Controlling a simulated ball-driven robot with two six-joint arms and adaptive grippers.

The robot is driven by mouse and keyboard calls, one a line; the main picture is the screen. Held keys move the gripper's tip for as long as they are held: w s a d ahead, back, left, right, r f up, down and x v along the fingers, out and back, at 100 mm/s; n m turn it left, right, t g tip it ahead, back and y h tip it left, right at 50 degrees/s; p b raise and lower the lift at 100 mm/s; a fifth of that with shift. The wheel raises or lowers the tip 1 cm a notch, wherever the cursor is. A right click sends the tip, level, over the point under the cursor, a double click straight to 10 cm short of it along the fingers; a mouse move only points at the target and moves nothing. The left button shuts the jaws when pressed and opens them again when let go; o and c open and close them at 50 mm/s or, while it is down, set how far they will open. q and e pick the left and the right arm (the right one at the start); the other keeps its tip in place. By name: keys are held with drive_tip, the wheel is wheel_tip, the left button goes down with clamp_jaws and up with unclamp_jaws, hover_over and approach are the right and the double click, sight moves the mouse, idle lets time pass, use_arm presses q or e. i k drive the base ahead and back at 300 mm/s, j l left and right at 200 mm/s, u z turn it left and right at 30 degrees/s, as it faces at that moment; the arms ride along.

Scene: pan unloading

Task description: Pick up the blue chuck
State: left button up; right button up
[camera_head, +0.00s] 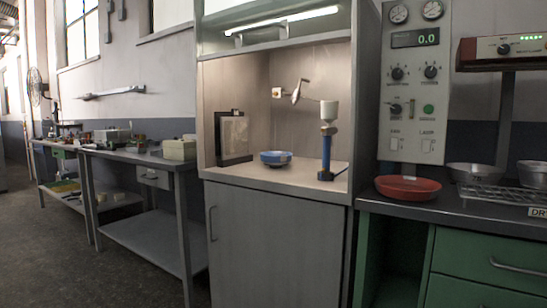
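Inside the lit hood stands an upright blue post (326,152) with a dark base and a white cup-shaped top (329,111). To its left on the same ledge (245,173) sits a shallow blue bowl (276,158) with a pale band. I cannot tell for sure which blue thing is the chuck. Neither of my grippers shows in this view, and nothing touches the post or the bowl.
The hood's closed cabinet (275,245) fills the middle. A framed panel (234,138) leans inside at the left. On the right counter (455,211) are a red dish (408,187), metal pans (476,173) and a wire rack (503,193). Workbenches (150,160) line the left wall beside open floor (50,255).

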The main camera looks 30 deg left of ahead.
sight(276, 158)
drive_tip(key=i+j, duration=0.2)
drive_tip(key=j, duration=0.2)
drive_tip(key=i+j, duration=0.15)
drive_tip(key=j, duration=0.3)
drive_tip(key=i+j, duration=0.2)
drive_tip(key=j, duration=0.2)
drive_tip(key=i+j+z, duration=0.1)
drive_tip(key=j, duration=0.3)
drive_tip(key=i+j, duration=0.2)
drive_tip(key=j, duration=0.25)
drive_tip(key=i+j, duration=0.2)
drive_tip(key=j, duration=0.2)
drive_tip(key=i+j, duration=0.15)
drive_tip(key=j, duration=0.3)
drive_tip(key=i+j+z, duration=0.1)
drive_tip(key=j, duration=0.3)
drive_tip(key=i, duration=0.05)
